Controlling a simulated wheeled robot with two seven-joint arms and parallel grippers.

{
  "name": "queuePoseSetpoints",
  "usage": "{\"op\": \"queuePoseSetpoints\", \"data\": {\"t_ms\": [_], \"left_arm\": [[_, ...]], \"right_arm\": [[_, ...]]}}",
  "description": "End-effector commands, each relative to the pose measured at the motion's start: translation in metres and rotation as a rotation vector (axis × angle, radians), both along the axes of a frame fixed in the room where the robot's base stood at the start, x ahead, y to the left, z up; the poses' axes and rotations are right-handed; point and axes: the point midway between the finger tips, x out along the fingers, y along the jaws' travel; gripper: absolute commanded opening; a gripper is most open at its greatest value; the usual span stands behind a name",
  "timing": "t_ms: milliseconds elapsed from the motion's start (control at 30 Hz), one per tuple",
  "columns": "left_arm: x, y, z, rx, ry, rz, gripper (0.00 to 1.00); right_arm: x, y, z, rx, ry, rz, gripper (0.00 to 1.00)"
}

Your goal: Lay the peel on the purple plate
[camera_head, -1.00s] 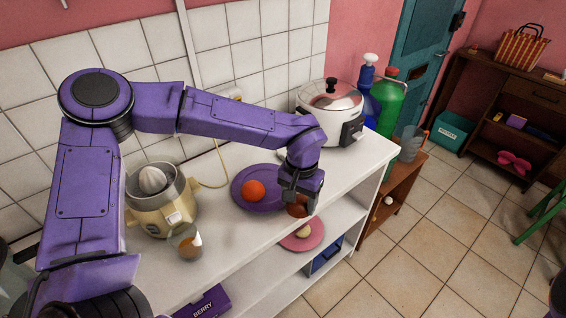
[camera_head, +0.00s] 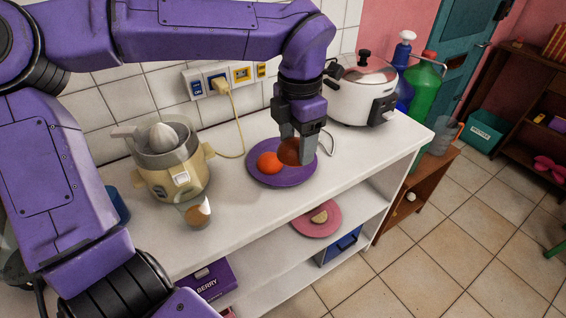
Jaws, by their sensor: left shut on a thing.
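The purple plate (camera_head: 284,180) lies on the white counter to the right of the juicer. A round orange piece (camera_head: 269,162) sits on its left part. My left gripper (camera_head: 298,152) points down over the plate's right part and is shut on the peel (camera_head: 287,151), a reddish-brown, rounded piece. The fingers hide part of the peel. I cannot tell whether it touches the plate. My right gripper is not in view.
A cream juicer (camera_head: 170,165) and a small glass (camera_head: 196,212) stand left of the plate. A rice cooker (camera_head: 358,95) stands to the right at the back. A pink plate (camera_head: 316,222) holding a pale piece lies on the shelf below. The counter's front strip is clear.

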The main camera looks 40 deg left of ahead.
Motion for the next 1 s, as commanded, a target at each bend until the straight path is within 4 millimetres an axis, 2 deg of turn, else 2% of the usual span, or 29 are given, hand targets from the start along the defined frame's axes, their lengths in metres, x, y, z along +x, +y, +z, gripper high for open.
{"op": "queuePoseSetpoints", "data": {"t_ms": [133, 367, 533, 733, 900, 1000], "left_arm": [[0.016, 0.013, -0.006, -0.001, 0.005, 0.047, 0.35], [0.072, 0.053, -0.035, 0.001, 0.005, 0.044, 0.35], [0.097, 0.071, -0.074, -0.001, 0.003, 0.039, 0.35], [0.112, 0.081, -0.098, 0.0, 0.003, 0.038, 0.35], [0.112, 0.081, -0.126, 0.0, 0.001, 0.035, 0.35], [0.112, 0.081, -0.129, -0.001, -0.001, 0.036, 0.35]], "right_arm": [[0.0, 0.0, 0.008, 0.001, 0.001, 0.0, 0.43], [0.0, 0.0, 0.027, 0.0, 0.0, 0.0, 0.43], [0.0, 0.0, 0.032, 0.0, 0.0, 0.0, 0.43], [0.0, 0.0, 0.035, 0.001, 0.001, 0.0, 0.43], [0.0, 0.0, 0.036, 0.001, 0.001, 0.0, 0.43], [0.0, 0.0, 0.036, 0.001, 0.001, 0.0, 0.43]]}}
